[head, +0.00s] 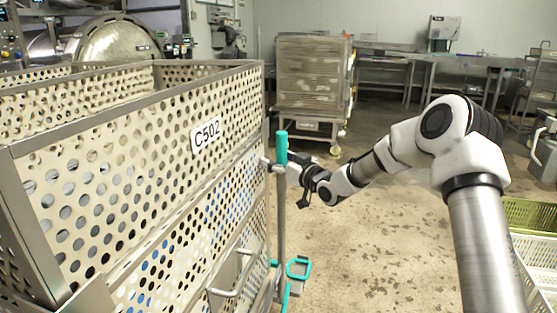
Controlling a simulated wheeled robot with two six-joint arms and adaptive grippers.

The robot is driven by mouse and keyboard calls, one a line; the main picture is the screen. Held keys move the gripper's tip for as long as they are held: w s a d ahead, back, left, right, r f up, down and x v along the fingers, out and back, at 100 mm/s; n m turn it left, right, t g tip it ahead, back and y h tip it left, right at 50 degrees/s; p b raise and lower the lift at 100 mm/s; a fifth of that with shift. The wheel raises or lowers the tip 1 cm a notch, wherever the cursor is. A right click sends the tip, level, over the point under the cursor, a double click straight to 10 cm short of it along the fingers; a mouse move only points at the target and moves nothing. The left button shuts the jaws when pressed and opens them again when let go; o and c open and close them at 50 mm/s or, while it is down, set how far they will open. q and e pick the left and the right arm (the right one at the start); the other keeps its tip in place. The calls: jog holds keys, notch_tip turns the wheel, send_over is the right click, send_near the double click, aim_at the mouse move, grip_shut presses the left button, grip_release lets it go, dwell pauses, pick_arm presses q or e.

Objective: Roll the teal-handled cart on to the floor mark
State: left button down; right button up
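A large perforated basket cart marked C502 (110,178) fills the left of the head view. My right gripper (297,180) is at the post, just right of and below the teal grip. Its dark fingers overlap or adjoin the post; I cannot tell whether they close around it. My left gripper is out of view. I cannot make out a floor mark; the cart hides the floor at left.
A tall stack of trays on a wheeled base (312,80) stands behind the post. Work tables (400,55) line the back wall. Green and white crates (532,218) sit at the right edge. The stained concrete floor (385,245) between cart and crates is open.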

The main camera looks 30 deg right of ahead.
jog(key=shift+s+a+f, duration=0.1)
jog(key=shift+f, duration=0.2)
jog(key=s+d, duration=0.1)
jog(key=s, duration=1.1)
jog(key=shift+d+r, duration=0.2)
jog(key=shift+d, duration=0.05)
jog(key=shift+w+d, duration=0.1)
jog(key=shift+f, duration=0.1)
